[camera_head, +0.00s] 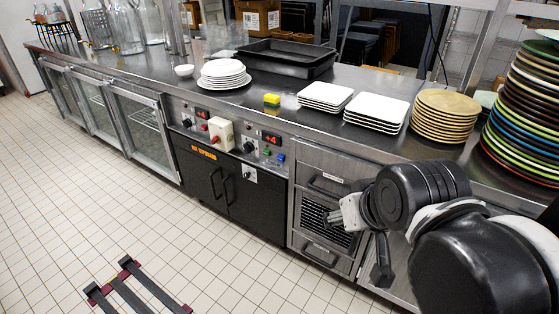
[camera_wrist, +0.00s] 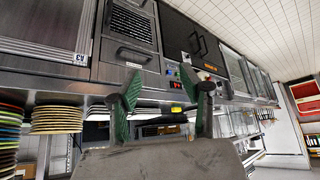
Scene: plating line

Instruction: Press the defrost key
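The control panel (camera_head: 232,137) is on the steel counter's front, above the black doors. It carries knobs, red displays and small coloured keys. A green key (camera_head: 266,152) and a blue key (camera_head: 281,158) sit at its right end, below the right display (camera_head: 271,138). Their labels are too small to read, so I cannot tell which is the defrost key. My gripper (camera_head: 335,215) is in front of the drawers, right of the panel and apart from it. In the upside-down wrist view, its two fingers (camera_wrist: 168,96) are spread and empty, with the panel's display (camera_wrist: 176,84) between them.
A white box with a red knob (camera_head: 221,133) sticks out from the panel. Plates (camera_head: 225,71), a yellow sponge (camera_head: 271,99) and black trays (camera_head: 287,57) stand on the counter. A dark rack (camera_head: 129,290) lies on the otherwise clear tiled floor.

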